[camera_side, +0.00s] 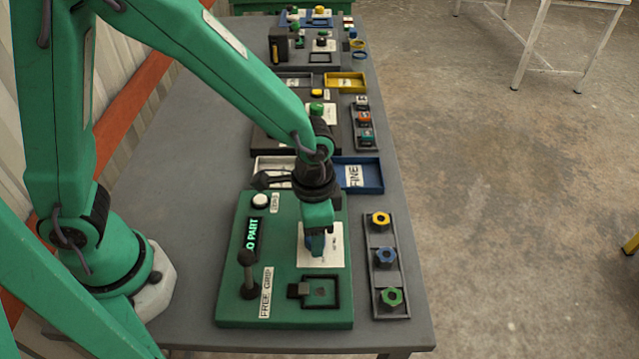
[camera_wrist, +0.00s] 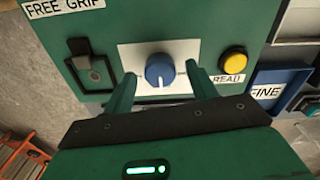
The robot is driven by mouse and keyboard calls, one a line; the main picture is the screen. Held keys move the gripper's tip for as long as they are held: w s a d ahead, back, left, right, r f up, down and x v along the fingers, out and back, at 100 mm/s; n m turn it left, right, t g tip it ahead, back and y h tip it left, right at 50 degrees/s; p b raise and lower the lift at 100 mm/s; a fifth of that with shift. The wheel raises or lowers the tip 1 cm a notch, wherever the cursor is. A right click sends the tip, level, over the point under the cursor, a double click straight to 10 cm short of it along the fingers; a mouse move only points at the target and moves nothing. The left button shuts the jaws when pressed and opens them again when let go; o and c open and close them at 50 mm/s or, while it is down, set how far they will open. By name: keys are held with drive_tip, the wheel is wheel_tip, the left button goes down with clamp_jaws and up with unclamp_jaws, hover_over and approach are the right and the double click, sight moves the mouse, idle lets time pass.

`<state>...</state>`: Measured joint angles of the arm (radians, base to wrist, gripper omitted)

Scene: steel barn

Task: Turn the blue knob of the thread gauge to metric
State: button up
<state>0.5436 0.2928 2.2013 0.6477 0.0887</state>
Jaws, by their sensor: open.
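The thread gauge is a green box (camera_side: 235,305) near the front of the bench. Its blue knob (camera_wrist: 158,66) sits on a white plate (camera_wrist: 128,52) in the wrist view. A white mark on the knob points toward the bottom of that picture. Small print beside the knob is too small to read. My gripper (camera_wrist: 162,76) is open, with one green finger on each side of the knob and a gap showing to each. In the side view my gripper (camera_side: 318,250) points down over the white plate and largely hides the knob.
The gauge also carries a lever (camera_side: 248,272), a black-framed seat (camera_side: 336,292), a white button (camera_side: 260,201) and a yellow READ button (camera_wrist: 234,62). A rack (camera_side: 376,300) of coloured nuts stands right. A blue FINE tray (camera_side: 373,172) and other fixtures lie behind.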

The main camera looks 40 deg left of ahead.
drive_tip(key=shift+r, duration=3.55)
drive_tip(key=shift+a+r, duration=0.4)
drive_tip(key=s+a+r+n+t, duration=0.2)
drive_tip(key=s+a+r+n, duration=0.1)
drive_tip(key=a+r, duration=0.3)
drive_tip(key=s+a+r+n+t, duration=0.3)
drive_tip(key=s+a+r+n, duration=0.1)
drive_tip(key=a, duration=0.7)
drive_tip(key=shift+s+a+r+t, duration=0.3)
drive_tip(key=shift+s+r, duration=0.15)
drive_tip(key=shift+r, duration=0.45)
